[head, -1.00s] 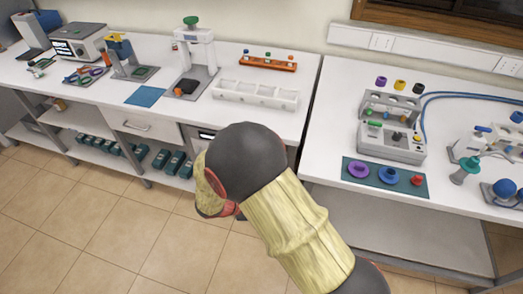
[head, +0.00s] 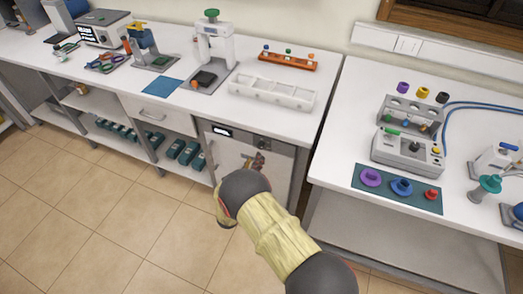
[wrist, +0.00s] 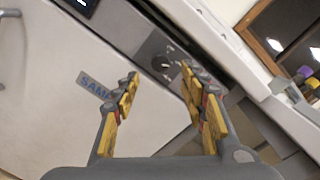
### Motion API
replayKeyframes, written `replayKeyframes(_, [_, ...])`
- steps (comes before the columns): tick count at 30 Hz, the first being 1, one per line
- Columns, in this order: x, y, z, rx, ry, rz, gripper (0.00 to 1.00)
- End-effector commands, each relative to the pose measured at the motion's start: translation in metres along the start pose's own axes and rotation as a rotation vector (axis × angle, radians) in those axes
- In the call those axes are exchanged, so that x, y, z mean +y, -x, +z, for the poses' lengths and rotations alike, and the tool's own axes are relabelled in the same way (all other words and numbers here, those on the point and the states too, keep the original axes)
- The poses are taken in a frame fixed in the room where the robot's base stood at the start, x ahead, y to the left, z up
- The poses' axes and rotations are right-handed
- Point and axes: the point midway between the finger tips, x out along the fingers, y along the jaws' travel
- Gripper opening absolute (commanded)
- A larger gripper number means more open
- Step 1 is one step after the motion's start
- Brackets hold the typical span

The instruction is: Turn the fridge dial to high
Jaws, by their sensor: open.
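The fridge (head: 222,158) is a pale under-counter unit with a small dark display (head: 221,132) on its top strip. Its dial (wrist: 162,63) is a small dark round knob on a grey panel with light marks around it; its setting is too small to read. My gripper (wrist: 159,76) is open and empty, with yellow-padded fingers. In the wrist view the dial appears between and just beyond the fingertips, apparently not touched. In the head view my gripper (head: 256,161) is in front of the fridge's upper right part. The left finger partly covers the "SAM…" label (wrist: 92,85).
The white countertop edge (wrist: 205,33) runs just above the fridge panel. On the counter above are a white compartment tray (head: 272,92) and an orange rack (head: 288,60). A second bench (head: 330,150) stands to the right. The tiled floor (head: 130,220) in front is clear.

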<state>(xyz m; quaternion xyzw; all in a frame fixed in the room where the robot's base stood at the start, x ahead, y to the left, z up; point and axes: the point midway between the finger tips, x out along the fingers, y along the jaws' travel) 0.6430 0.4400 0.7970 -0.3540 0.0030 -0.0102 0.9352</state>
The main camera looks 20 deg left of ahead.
Motion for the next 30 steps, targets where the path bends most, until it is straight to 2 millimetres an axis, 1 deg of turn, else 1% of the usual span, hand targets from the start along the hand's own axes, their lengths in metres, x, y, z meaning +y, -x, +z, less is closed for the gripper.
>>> replayKeyframes(6, [0.000,-0.033,-0.002,0.003,-0.005,-0.003,0.43])
replayKeyframes(9, [-0.001,-0.048,-0.003,0.003,-0.003,-0.003,0.43])
replayKeyframes(13, [0.000,-0.062,-0.002,0.003,-0.005,-0.002,0.43])
replayKeyframes(18, [-0.001,-0.070,-0.002,0.003,-0.003,-0.001,0.43])
replayKeyframes(25, [-0.001,-0.071,-0.001,0.003,-0.004,-0.001,0.43])
replayKeyframes(30, [-0.001,-0.071,-0.001,0.003,-0.004,-0.001,0.34])
